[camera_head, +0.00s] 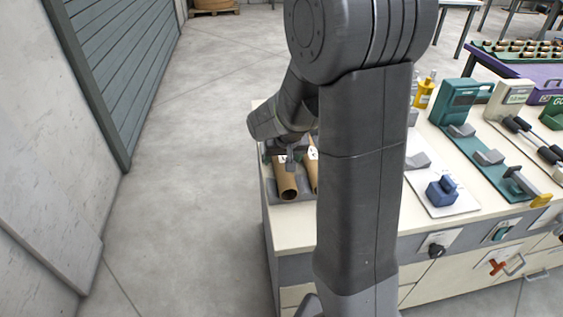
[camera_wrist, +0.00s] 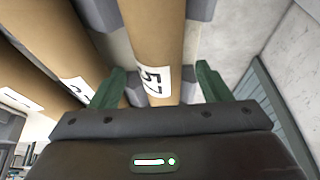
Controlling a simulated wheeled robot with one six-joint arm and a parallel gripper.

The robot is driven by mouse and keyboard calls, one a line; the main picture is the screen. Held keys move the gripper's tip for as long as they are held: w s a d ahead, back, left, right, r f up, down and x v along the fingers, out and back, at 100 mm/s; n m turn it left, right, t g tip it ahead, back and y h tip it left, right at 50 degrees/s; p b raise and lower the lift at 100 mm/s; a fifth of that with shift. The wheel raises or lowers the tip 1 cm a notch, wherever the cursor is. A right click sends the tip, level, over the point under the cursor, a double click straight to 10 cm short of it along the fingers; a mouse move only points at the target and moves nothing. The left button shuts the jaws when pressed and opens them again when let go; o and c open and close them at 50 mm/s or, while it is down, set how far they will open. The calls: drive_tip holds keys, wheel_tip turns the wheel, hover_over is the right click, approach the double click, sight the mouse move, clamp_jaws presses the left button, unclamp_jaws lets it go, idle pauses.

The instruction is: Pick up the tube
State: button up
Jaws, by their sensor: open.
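A brown cardboard tube (camera_head: 286,180) lies in a grey holder at the left end of the workbench. In the wrist view a tube (camera_wrist: 154,32) with a white label reading 57 runs between the two green fingers of my gripper (camera_wrist: 158,88). The fingers are apart, one on each side of the tube, with visible room on both sides. In the head view my gripper (camera_head: 289,160) is over the tubes, mostly hidden by my arm. I cannot tell how far down the fingers reach.
A second labelled tube (camera_head: 312,168) lies close beside it, partly behind my arm; more tubes (camera_wrist: 45,55) show at left in the wrist view. Grey holder blocks (camera_wrist: 201,8) flank the tube. The floor at left is clear.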

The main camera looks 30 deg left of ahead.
drive_tip(key=shift+x, duration=1.2)
drive_tip(key=shift+c, duration=0.4)
drive_tip(key=c, duration=1)
drive_tip(key=shift+r, duration=0.1)
